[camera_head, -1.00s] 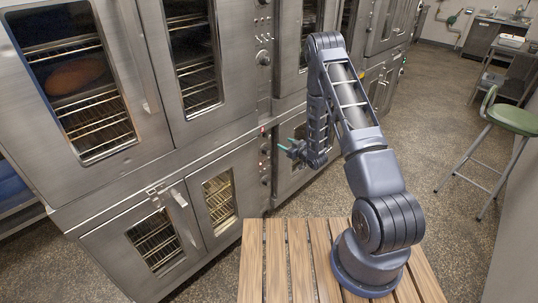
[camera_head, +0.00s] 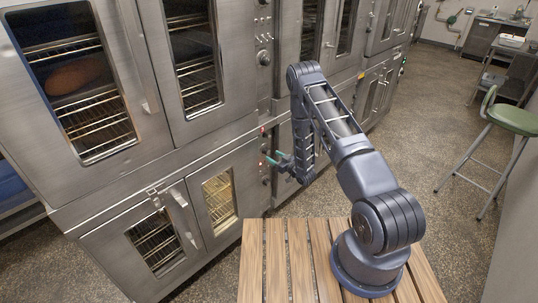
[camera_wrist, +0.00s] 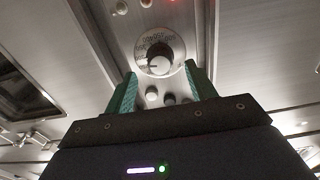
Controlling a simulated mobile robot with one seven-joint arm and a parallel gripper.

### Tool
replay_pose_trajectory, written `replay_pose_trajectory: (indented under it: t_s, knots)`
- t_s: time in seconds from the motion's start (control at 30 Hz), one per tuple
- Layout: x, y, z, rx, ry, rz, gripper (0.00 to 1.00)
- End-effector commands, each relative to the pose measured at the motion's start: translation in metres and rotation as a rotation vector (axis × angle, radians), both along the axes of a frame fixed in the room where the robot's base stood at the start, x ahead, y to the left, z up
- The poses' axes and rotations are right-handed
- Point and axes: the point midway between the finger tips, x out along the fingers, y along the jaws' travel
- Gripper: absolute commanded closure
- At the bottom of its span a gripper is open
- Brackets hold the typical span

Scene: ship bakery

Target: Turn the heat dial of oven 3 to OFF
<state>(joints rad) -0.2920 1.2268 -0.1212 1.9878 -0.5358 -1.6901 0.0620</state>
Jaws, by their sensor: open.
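In the head view my gripper (camera_head: 270,160) is close to the lower oven's narrow control panel (camera_head: 263,146), beside the lit lower oven (camera_head: 219,198). I cannot tell whether the fingers touch the panel, and no oven number is legible.
A red light (camera_wrist: 174,3) glows above the dial. Small knobs (camera_wrist: 152,94) sit below it. An upper oven's dial (camera_head: 264,58) is higher up. A slatted wooden surface (camera_head: 265,265) is under my base. A green stool (camera_head: 512,118) stands at right, with open floor between.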

Motion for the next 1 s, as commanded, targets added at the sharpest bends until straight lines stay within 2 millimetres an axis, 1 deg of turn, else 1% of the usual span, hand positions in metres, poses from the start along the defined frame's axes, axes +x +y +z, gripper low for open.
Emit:
replay_pose_trajectory:
  t_s: [0.03,0.1,0.3,0.43,0.7,0.77,0.9,0.93,1.0]
  knots:
    - [0.006,0.007,0.0,0.0,-0.001,0.002,0.44]
    - [0.013,0.014,0.001,0.001,-0.002,0.001,0.44]
    - [0.028,0.028,0.0,0.001,-0.001,0.001,0.44]
    - [0.031,0.031,0.0,-0.001,0.001,-0.001,0.44]
    - [0.032,0.032,0.0,-0.001,0.001,-0.001,0.44]
    - [0.032,0.032,0.0,-0.001,0.001,-0.001,0.54]
    - [0.032,0.032,0.0,-0.001,0.001,-0.001,0.82]
    - [0.032,0.032,0.0,-0.001,0.001,-0.001,0.86]
    - [0.032,0.032,0.0,0.0,0.0,-0.001,0.87]
